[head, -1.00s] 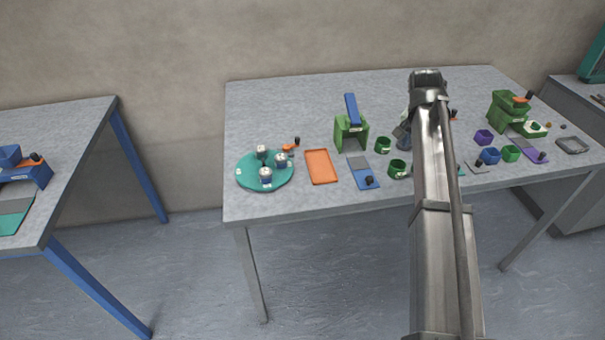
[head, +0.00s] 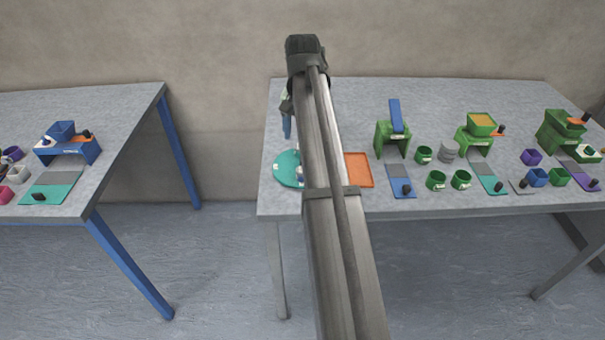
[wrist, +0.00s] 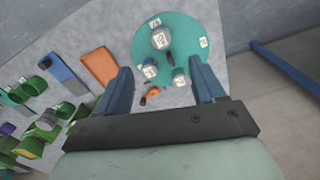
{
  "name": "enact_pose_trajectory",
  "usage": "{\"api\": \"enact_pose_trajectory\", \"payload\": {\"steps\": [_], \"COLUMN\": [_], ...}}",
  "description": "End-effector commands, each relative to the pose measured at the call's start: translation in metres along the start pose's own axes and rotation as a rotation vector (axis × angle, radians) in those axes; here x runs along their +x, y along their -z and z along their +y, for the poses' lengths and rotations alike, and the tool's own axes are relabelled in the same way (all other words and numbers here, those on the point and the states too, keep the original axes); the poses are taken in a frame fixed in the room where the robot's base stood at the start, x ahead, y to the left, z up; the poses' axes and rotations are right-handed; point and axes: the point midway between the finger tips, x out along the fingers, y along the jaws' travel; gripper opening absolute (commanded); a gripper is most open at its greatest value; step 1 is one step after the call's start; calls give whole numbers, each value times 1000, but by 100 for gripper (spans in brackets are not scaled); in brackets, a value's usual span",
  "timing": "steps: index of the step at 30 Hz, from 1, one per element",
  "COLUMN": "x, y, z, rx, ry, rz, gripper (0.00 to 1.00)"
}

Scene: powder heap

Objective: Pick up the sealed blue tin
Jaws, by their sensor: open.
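A round teal tray (wrist: 185,35) carries several small tins with white labels; it also shows in the head view (head: 284,170), mostly hidden by my arm. In the wrist view one bluish-grey tin (wrist: 160,39) stands toward the far side. A second tin (wrist: 148,71) and a third tin (wrist: 180,78) stand closer to my gripper. I cannot tell which is the sealed blue one. My gripper (wrist: 161,66) is open and empty above the tray's near side, its two blue fingers apart with the tins showing between them. In the head view only part of a finger shows.
An orange-handled tool (wrist: 152,93) lies beside the tray. An orange tray (head: 359,170), a blue mat (head: 400,187), green stands (head: 392,140) and green cups (head: 436,180) lie to the right. A second table (head: 120,110) stands left, across a gap.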

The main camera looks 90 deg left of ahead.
Motion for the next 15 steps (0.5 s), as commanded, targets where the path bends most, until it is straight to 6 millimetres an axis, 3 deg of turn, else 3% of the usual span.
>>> {"api": "enact_pose_trajectory", "payload": {"steps": [15], "x": [74], "y": [0], "z": [1], "rx": [1], "ry": [0], "rz": [0], "gripper": [69]}}
